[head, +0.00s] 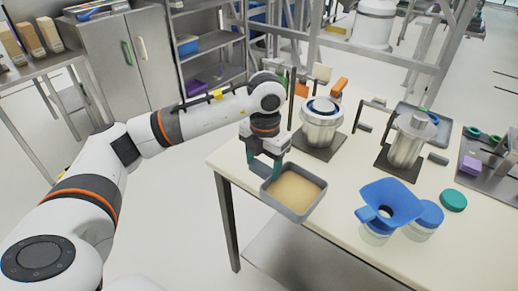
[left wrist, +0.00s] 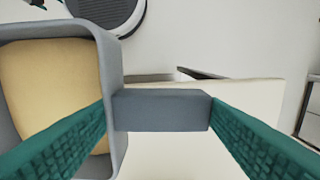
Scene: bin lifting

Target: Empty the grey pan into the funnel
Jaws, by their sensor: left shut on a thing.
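My left gripper (head: 265,166) is shut on the handle of the grey pan (head: 281,207). The pan is roughly level and holds tan, grainy material. In the left wrist view the grey handle (left wrist: 160,110) sits between the green fingers, with the pan (left wrist: 112,62) at the left. In the head view the pan is at the table's near left edge; its exact height above the table is hard to tell. The blue funnel (head: 393,199) stands on a jar (head: 375,234) to the pan's right, apart from it. My right gripper is not in view.
The pale table (head: 340,222) is clear between pan and funnel. A blue-lidded jar (head: 428,216) stands beside the funnel, with a green lid (head: 453,200) further right. Two metal vessels (head: 322,126) (head: 408,145) stand on dark bases behind. A purple block (head: 471,165) is at the right.

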